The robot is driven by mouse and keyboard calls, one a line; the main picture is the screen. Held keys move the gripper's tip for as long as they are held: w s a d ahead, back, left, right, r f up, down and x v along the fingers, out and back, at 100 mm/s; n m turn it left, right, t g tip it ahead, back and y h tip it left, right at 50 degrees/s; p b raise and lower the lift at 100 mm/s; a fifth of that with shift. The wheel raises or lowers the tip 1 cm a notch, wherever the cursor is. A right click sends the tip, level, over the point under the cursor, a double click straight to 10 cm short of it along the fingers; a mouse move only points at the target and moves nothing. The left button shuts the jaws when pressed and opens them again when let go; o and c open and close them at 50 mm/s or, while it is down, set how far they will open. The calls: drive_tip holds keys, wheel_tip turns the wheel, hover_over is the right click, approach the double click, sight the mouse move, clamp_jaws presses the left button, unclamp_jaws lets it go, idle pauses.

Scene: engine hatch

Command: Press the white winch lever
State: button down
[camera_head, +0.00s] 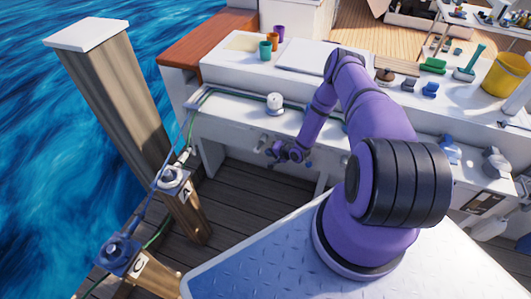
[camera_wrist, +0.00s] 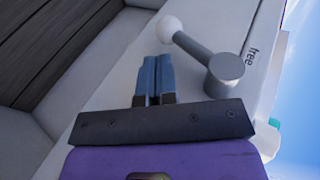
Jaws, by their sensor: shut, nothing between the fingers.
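The lever (camera_wrist: 195,49) shows in the wrist view as a grey arm with a round grey hub (camera_wrist: 226,70) at its right end. A white ball knob (camera_wrist: 168,27) tops its other end, at upper left. The lever sits on a pale panel with the word "free" beside the hub. My gripper (camera_wrist: 153,60) has its two blue fingers together and empty. The fingertips appear just below the knob, left of the hub; I cannot tell whether they touch it. In the head view my gripper (camera_head: 287,153) is low at the front of the white counter, and I cannot clearly make out the lever.
The white counter (camera_head: 230,68) holds cups, a yellow bucket (camera_head: 507,74), brushes and a white-topped round fitting (camera_head: 274,102). Wooden posts (camera_head: 110,95) with cables and connectors stand at left, beside the water. Dark deck planks (camera_head: 240,190) are open below the gripper.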

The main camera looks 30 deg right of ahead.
drive_tip(key=v, duration=0.7)
drive_tip(key=shift+s+r, duration=0.2)
drive_tip(key=shift+d, duration=0.1)
